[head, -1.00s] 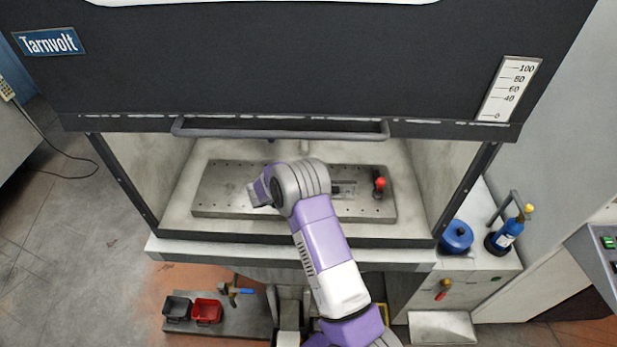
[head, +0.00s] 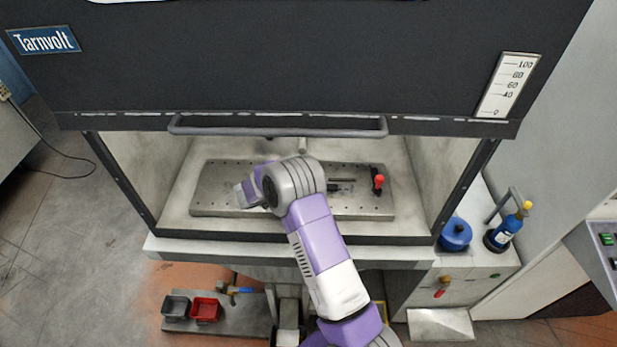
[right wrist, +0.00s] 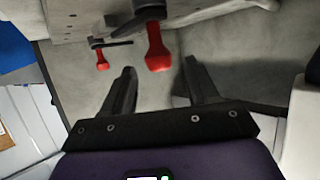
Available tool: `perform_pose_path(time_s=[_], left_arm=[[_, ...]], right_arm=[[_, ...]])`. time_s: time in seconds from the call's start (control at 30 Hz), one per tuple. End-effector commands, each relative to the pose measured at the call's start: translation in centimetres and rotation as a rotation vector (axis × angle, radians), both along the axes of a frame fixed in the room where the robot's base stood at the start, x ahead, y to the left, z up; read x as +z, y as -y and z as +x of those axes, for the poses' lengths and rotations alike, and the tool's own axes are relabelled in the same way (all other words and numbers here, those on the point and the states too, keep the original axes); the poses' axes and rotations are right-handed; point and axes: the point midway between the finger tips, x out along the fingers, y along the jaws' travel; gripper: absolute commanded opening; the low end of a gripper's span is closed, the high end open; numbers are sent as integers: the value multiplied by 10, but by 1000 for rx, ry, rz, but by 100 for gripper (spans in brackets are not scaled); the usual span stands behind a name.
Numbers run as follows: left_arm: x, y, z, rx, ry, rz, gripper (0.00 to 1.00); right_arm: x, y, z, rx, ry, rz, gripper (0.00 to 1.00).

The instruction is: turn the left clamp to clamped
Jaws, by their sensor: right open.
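In the right wrist view a red-handled clamp lever (right wrist: 157,55) hangs close ahead of my open right gripper (right wrist: 159,78), in line with the gap between the fingers. The jaws are not closed on it; whether the tips overlap it in depth, I cannot tell. I take it for the left clamp, since my right arm covers the plate's left part in the head view. A second red lever (right wrist: 101,60) is farther off; the right clamp's red knob (head: 379,181) shows upright in the head view. My left gripper is not in view.
The clamps sit on a drilled metal plate (head: 215,178) inside an open-fronted enclosure. Its raised dark sash with a bar handle (head: 278,127) hangs above my arm. Side walls flank the plate. A blue pot (head: 455,236) and a blue bottle (head: 503,235) stand outside at right.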

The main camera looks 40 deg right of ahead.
Motion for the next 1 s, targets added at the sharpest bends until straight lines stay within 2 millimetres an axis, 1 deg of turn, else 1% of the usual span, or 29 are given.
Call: perform_pose_path(time_s=[0.03,0.1,0.2,0.3,1.0], left_arm=[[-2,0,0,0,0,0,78],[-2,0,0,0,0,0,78],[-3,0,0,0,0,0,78],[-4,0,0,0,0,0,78],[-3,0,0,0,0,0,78]], right_arm=[[3,-10,1,4,2,1,59],[8,-20,0,3,1,1,59],[12,-31,0,1,0,0,59],[15,-37,-1,0,0,1,59],[16,-39,-1,-1,-1,1,59]])
